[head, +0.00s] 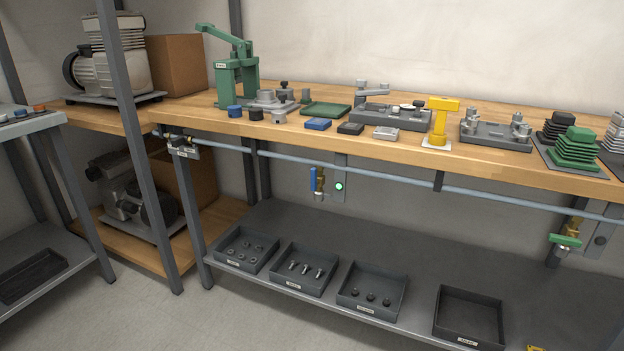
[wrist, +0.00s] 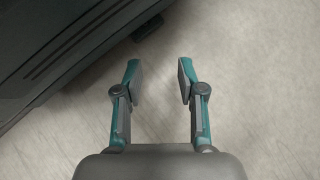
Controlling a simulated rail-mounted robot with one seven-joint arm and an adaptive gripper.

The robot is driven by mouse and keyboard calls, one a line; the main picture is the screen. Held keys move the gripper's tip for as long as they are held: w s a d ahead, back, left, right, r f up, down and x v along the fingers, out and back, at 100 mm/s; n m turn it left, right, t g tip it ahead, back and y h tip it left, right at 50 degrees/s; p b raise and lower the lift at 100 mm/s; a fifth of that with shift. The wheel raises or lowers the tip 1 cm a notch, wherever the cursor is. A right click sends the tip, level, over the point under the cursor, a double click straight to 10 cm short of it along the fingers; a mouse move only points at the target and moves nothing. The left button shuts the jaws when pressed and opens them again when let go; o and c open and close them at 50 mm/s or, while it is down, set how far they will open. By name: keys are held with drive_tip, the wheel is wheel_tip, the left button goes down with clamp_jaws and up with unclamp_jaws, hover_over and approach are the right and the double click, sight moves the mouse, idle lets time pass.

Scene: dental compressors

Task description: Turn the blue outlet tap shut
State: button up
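The blue outlet tap (head: 313,180) hangs below the front edge of the workbench in the head view, under the grey-blue air pipe. Its blue lever points up and down, beside a brass body with a pale outlet below. A small lit green-white indicator (head: 339,186) sits on the bracket just to its right. My gripper (wrist: 159,75) shows only in the wrist view. Its two fingers are apart with nothing between them, above the pale floor. The tap is not in the wrist view, and my gripper is not in the head view.
A green-handled tap (head: 565,240) hangs on the same pipe (head: 400,180) at the right. The lower shelf (head: 330,240) carries several dark trays. The wooden workbench (head: 570,177) above holds a green press, fixtures and a yellow stand. A dark edge fills the wrist view's upper left.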

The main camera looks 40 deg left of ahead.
drive_tip(key=w+a+r+n+t+h+p, duration=0.55)
drive_tip(key=w+a+r+n+p, duration=0.2)
drive_tip(key=w+a+r, duration=0.6)
drive_tip(key=t+y+p, duration=0.6)
drive_tip(key=t+p, duration=0.3)
drive_tip(key=t, duration=1.2)
approach(313, 179)
drive_tip(key=shift+g, duration=0.25)
drive_tip(key=x, duration=0.9)
drive_tip(key=shift+w+a+r, duration=0.1)
drive_tip(key=shift+w+r, duration=0.05)
drive_tip(key=shift+w, duration=0.15)
clamp_jaws()
